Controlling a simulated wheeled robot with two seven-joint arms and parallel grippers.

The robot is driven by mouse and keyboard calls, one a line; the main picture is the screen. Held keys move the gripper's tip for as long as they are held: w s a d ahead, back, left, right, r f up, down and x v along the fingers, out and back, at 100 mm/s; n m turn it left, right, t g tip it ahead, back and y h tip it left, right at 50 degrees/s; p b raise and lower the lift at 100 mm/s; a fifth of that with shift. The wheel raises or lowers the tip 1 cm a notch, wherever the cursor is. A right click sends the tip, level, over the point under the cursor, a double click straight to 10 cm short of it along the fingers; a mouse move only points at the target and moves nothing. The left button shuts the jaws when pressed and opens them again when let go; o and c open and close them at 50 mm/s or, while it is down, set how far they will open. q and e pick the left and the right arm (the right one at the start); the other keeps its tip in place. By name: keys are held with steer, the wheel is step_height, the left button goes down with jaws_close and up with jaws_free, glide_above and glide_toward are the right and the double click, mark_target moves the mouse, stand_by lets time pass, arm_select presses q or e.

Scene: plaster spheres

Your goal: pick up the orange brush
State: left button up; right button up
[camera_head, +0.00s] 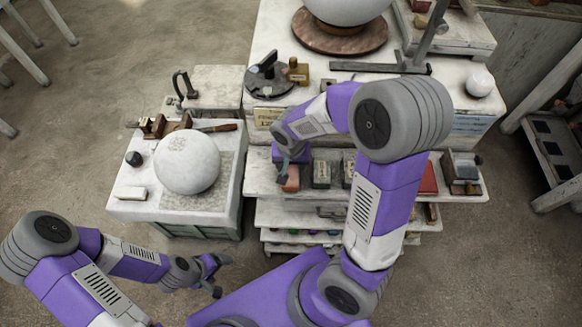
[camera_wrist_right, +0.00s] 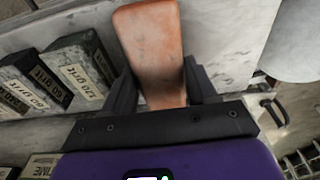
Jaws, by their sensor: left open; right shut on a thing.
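The orange brush (camera_wrist_right: 148,45) is a long, smooth orange piece with worn, paler patches in the right wrist view. My right gripper (camera_wrist_right: 160,88) is shut on it, one dark finger on each side. In the head view the brush (camera_head: 291,180) shows as a small orange-red end under my right gripper (camera_head: 287,170), at the shelf below the main table top. I cannot tell whether it still touches the shelf. My left gripper (camera_head: 222,275) is open and empty, low at the left, in front of the small plaster table.
Grit blocks (camera_wrist_right: 75,75) lie left of the brush. In the head view, dark blocks (camera_head: 321,173) and a red box (camera_head: 428,178) share the shelf. A plaster sphere (camera_head: 187,161) rests on the small table (camera_head: 225,205).

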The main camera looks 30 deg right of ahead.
step_height(320, 180, up, 9)
steer(key=shift+r+p, duration=0.2)
steer(key=shift+p, duration=0.8)
steer(key=shift+r, duration=0.35)
